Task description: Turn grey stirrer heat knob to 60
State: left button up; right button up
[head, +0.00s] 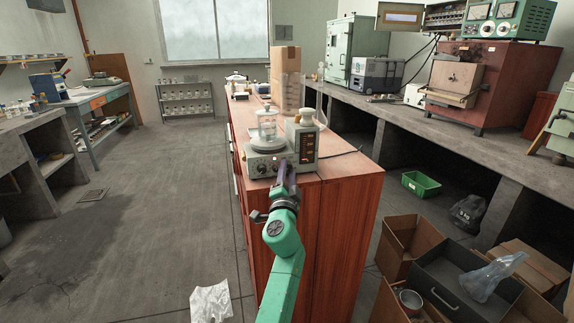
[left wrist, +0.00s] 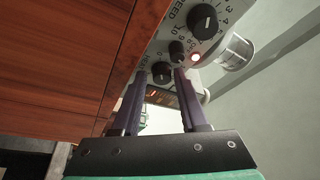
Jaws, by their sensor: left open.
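The grey stirrer (head: 259,168) stands at the near end of the red-brown wooden bench, with a glass beaker (head: 267,127) above its round plate. In the left wrist view its panel (left wrist: 226,12) shows a large black knob (left wrist: 203,20) beside the word SPEED. Lower is another black knob (left wrist: 161,73), seemingly the heat knob, beside a partly hidden label; its setting cannot be read. My left gripper (head: 286,167) is open at the panel. In the wrist view its fingers (left wrist: 161,78) stand on either side of that lower knob; contact cannot be told. My right gripper is out of view.
A beige instrument (head: 302,145) with a display stands right of the stirrer. Cardboard boxes (head: 408,240) lie on the floor at right.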

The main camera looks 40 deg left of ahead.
pick_arm(q)
jog(key=shift+s+d+r, duration=0.1)
jog(key=shift+d+r, duration=0.05)
grip_shut()
jog(key=shift+s+r, duration=0.1)
jog(key=shift+r+m+p, duration=0.15)
jog(key=shift+m+p, duration=0.15)
jog(key=shift+p, duration=0.4)
jog(key=m+h+p, duration=0.1)
jog(key=m+p, duration=0.1)
jog(key=p, duration=0.2)
jog(key=m+g+p, duration=0.1)
jog(key=m+p, duration=0.2)
jog(key=p, duration=0.2)
jog(key=r+m+g+h+p, duration=0.1)
jog(key=m+p, duration=0.2)
jog(key=p, duration=0.2)
jog(key=shift+h, duration=0.3)
jog(key=shift+f+m+g+p, duration=0.25)
jog(key=shift+m+p, duration=0.35)
jog(key=shift+p, duration=0.45)
